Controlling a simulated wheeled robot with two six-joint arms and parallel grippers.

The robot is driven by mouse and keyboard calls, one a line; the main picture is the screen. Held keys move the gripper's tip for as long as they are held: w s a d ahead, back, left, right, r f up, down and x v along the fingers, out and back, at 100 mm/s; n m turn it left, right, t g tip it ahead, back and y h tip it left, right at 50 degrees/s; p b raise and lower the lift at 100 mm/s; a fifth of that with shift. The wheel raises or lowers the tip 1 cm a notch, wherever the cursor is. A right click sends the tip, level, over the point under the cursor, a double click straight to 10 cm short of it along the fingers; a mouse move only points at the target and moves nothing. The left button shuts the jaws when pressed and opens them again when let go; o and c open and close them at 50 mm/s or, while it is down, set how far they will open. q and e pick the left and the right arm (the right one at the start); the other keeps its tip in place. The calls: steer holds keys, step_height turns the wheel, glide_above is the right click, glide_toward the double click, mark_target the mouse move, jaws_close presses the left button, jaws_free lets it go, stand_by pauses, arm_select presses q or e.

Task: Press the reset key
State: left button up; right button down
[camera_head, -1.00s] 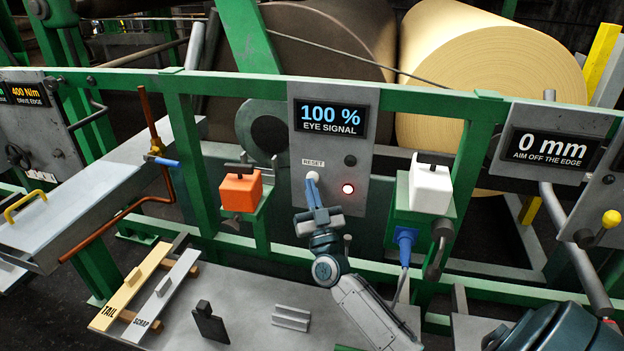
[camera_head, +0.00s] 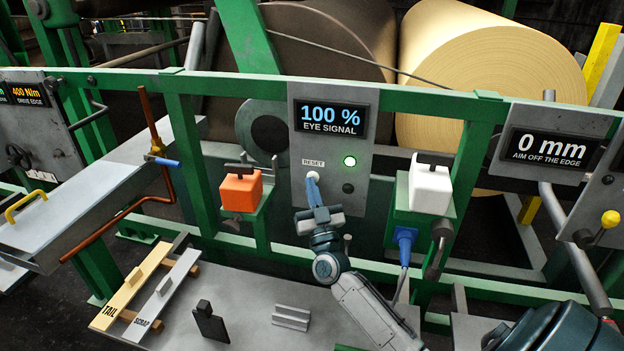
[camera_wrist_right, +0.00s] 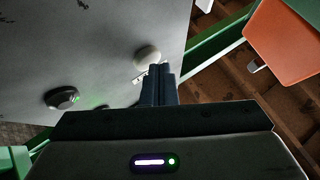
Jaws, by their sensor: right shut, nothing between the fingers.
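The reset key (camera_head: 313,175) is a pale round button under the RESET label (camera_head: 313,162) on the grey eye signal panel (camera_head: 330,190). My right gripper (camera_head: 314,182) is shut and empty, with its blue fingertips at the key and covering part of it. In the right wrist view the pale key (camera_wrist_right: 147,55) shows just beyond the shut fingertips (camera_wrist_right: 157,70); whether they touch it I cannot tell. On the panel the upper lamp (camera_head: 350,161) is lit green and the lower lamp (camera_head: 348,188) is dark. The display (camera_head: 331,118) reads 100 % EYE SIGNAL. My left gripper is not in view.
An orange block (camera_head: 240,190) on a green bracket stands left of the panel. A white block (camera_head: 431,188) with a blue cable connector (camera_head: 404,240) below it stands to the right. A grey table (camera_head: 255,325) lies below.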

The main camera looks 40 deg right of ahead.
steer(key=shift+s+a+p, duration=0.35)
steer(key=shift+s+a, duration=0.15)
steer(key=shift+a, duration=0.1)
steer(key=shift+s+a+p, duration=0.7)
steer(key=shift+s+a, duration=0.95)
steer(key=shift+a, duration=0.25)
steer(key=shift+f, duration=0.15)
